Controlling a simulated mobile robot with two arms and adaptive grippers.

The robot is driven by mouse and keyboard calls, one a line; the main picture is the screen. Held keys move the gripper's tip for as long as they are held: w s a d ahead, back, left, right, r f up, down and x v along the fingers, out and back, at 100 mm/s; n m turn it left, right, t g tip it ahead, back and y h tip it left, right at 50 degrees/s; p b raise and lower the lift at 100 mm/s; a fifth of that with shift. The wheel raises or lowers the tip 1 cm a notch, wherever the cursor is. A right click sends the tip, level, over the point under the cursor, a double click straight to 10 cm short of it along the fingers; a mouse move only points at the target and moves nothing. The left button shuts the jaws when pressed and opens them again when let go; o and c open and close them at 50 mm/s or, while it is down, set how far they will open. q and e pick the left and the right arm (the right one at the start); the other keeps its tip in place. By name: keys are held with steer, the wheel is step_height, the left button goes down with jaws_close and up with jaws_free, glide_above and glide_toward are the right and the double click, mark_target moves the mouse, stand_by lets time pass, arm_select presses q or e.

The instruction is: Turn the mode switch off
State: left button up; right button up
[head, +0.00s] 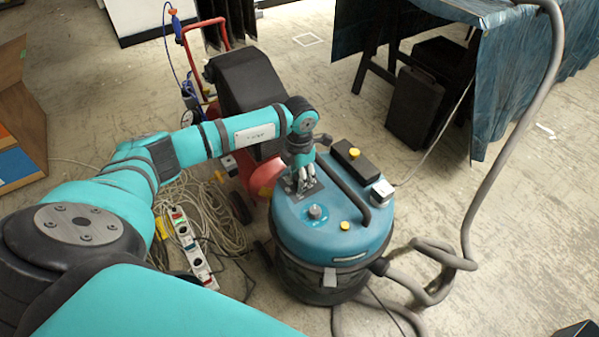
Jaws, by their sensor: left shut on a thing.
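A blue drum-shaped vacuum cleaner (366,240) with a dark lower body stands on the floor right of centre. My left gripper (303,188) points down onto a dark plate on the left of its lid. Its fingers are shut on a small part there, which I take to be the mode switch; the fingers hide it, so its position cannot be told. A grey round knob (315,212) sits on the lid just in front of the gripper, apart from it. My right gripper is not in view.
A black carry handle (352,190) arches over the lid beside the gripper. A thick grey hose (487,185) loops at the right. Coiled cable (215,215) and a power strip (192,245) lie at the left. A red-framed machine (245,85) stands behind.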

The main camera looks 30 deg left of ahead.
arm_select(q)
steer(key=shift+r+n+p, duration=0.1)
steer(key=shift+n+p, duration=0.45)
steer(key=shift+n, duration=0.55)
steer(key=o, duration=1.1)
steer(key=shift+o, duration=0.2)
step_height(320, 180, up, 12)
